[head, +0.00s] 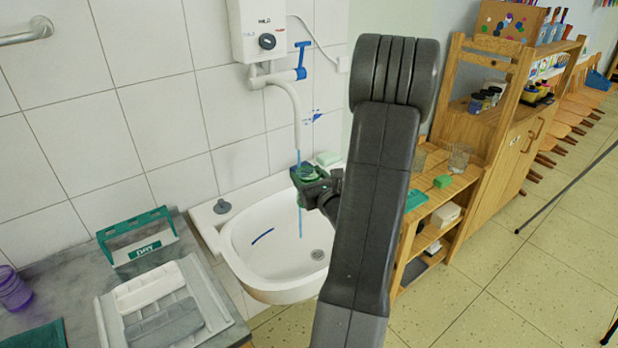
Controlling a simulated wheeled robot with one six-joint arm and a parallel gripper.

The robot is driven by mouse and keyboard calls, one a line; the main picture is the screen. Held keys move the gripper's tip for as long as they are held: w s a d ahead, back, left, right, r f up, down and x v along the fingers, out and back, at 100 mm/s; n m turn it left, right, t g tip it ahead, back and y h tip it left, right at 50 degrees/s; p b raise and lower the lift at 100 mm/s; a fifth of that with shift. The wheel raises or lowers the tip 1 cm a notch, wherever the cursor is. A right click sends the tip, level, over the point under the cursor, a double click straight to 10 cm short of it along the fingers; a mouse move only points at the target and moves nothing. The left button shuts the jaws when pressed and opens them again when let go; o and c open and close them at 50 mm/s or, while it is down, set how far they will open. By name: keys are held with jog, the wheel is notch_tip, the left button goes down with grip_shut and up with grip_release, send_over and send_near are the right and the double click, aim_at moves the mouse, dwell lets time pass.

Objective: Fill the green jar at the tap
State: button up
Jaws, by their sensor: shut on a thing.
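The green jar (304,172) is held over the white basin (245,255), below the mouth of the tap's curved white spout (293,105). My gripper (318,186) is shut on the jar from the right; its fingers and wrist hide part of it. A thin blue stream of water runs from the spout down to the jar. A blue streak also shows below the jar, over the basin; I cannot tell whether it spills over or passes beside it. The tap's blue handle (301,60) is above the spout. The water level in the jar cannot be made out.
A white water heater (263,30) hangs above the basin. A counter at the left holds a grey-white rack (107,310), a green-and-white caddy (140,252) and a purple jar (12,290). A wooden shelf (462,190) stands close on the right of my arm.

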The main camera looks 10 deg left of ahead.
jog(key=b+x, duration=0.1)
jog(key=x, duration=0.6)
jog(key=shift+w+d, duration=0.2)
jog(key=shift+w, duration=0.2)
dwell(0.4)
dwell(6.5)
